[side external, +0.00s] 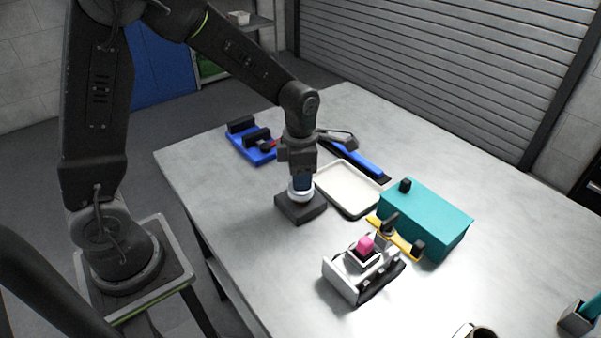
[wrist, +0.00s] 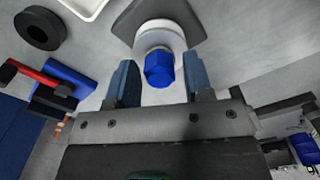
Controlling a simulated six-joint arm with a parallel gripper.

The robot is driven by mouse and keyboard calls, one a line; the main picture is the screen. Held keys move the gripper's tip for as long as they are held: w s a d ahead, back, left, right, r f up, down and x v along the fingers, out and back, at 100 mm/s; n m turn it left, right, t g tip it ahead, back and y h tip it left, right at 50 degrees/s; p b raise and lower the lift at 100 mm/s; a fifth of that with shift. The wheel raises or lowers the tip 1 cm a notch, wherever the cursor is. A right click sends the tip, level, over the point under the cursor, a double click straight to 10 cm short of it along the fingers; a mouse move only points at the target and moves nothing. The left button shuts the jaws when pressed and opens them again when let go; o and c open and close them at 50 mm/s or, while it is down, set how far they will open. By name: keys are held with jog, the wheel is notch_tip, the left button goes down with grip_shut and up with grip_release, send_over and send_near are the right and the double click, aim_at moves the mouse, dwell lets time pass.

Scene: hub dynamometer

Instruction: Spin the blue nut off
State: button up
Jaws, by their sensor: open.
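The blue nut (wrist: 159,68) is hexagonal and sits on a white round hub (wrist: 160,36) on a dark square base (wrist: 192,14). In the wrist view my gripper (wrist: 160,84) is open, with one finger on each side of the nut and gaps showing between. In the side view my gripper (side external: 302,180) points down over the white hub (side external: 300,193) and dark base (side external: 300,208), and hides most of the nut. I cannot tell from here how far the fingertips reach down along the nut.
A white tray (side external: 326,195) lies right of the base. A blue holder (side external: 240,145) is behind left. The table's front left is clear.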

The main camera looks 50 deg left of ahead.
jog(key=m, duration=0.5)
jog(key=shift+m, duration=0.4)
jog(key=m, duration=0.5)
jog(key=shift+m, duration=0.4)
jog(key=m, duration=1.2)
